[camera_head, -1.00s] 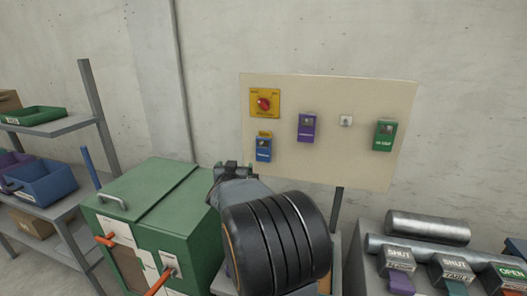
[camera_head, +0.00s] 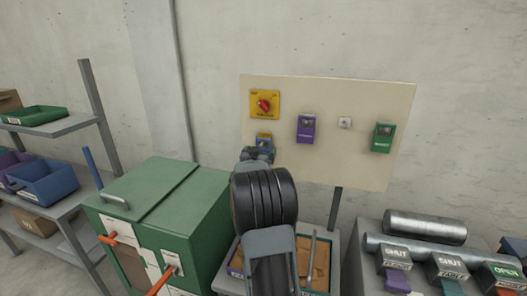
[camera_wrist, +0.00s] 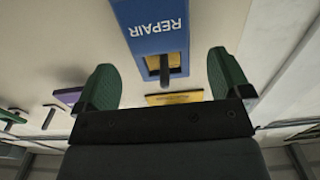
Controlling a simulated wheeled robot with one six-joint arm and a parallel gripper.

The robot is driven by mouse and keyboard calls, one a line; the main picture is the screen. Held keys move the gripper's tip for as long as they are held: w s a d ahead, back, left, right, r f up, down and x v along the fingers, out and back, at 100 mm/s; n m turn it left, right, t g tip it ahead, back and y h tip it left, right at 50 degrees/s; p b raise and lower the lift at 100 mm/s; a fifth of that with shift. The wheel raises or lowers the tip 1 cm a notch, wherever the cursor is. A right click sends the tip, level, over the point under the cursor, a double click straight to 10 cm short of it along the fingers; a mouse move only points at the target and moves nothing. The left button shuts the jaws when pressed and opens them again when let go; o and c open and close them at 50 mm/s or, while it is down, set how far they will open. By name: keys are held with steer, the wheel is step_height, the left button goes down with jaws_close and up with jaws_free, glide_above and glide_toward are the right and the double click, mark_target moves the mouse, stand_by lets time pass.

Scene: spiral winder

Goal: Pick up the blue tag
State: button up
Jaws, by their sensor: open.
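The blue tag (camera_head: 264,143) hangs on the cream board, below the yellow plate with the red knob. In the head view its lower part is hidden behind my gripper (camera_head: 257,155). In the wrist view the blue tag (camera_wrist: 150,25) is at the top centre, with the word REPAIR upside down. My gripper (camera_wrist: 162,68) is open there, its two green fingers apart on either side of the tag's near end. Nothing is held, and I cannot tell whether a finger touches the tag.
The cream board (camera_head: 350,165) also carries a purple tag (camera_head: 306,129), an empty peg (camera_head: 345,122), a green tag (camera_head: 383,138) and the yellow knob plate (camera_head: 265,104). A green cabinet (camera_head: 150,195) stands left, and a machine with labelled blocks (camera_head: 447,267) stands right.

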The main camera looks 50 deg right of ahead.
mark_target(265, 145)
steer(key=shift+p+x, duration=0.6)
steer(key=shift+x, duration=1.55)
steer(key=shift+c, duration=0.4)
steer(key=c, duration=0.9)
steer(key=shift+c, duration=0.2)
steer(key=shift+r, duration=0.2)
